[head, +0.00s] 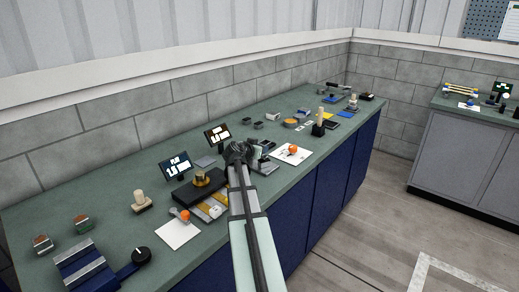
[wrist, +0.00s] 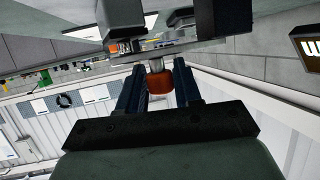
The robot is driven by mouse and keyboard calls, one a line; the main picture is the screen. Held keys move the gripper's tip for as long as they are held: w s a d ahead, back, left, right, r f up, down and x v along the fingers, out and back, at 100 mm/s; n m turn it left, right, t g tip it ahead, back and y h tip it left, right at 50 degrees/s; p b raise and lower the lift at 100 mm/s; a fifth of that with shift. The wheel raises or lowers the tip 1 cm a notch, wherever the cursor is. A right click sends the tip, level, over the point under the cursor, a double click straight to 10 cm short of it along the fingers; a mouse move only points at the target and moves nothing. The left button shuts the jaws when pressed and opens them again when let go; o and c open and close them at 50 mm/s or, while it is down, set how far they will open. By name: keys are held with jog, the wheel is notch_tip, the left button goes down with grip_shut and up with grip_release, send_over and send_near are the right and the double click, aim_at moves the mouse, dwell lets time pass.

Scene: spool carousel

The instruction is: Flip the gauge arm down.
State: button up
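My gripper (head: 238,153) is over the middle of the long bench, beside a grey metal device (head: 264,163). In the wrist view my gripper (wrist: 158,72) has its two dark fingers apart, one on each side of an orange-red knob (wrist: 160,84). Gaps show between knob and fingers, so it does not look clamped. The knob joins a grey metal bar or fitting (wrist: 155,62) beyond the fingertips. This is likely the gauge arm's end, but I cannot tell for sure. My gripper and arm hide this spot in the head view.
A dark block with a brass part (head: 199,187) and two small screens (head: 176,167) (head: 217,135) stand close on the left. A white sheet (head: 178,232) and a white card with an orange ball (head: 292,154) lie nearby. The bench's front edge is close.

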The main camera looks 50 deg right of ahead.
jog(key=o, duration=0.3)
jog(key=v, duration=1.3)
jog(key=shift+s+a, duration=0.1)
jog(key=shift+a, duration=0.3)
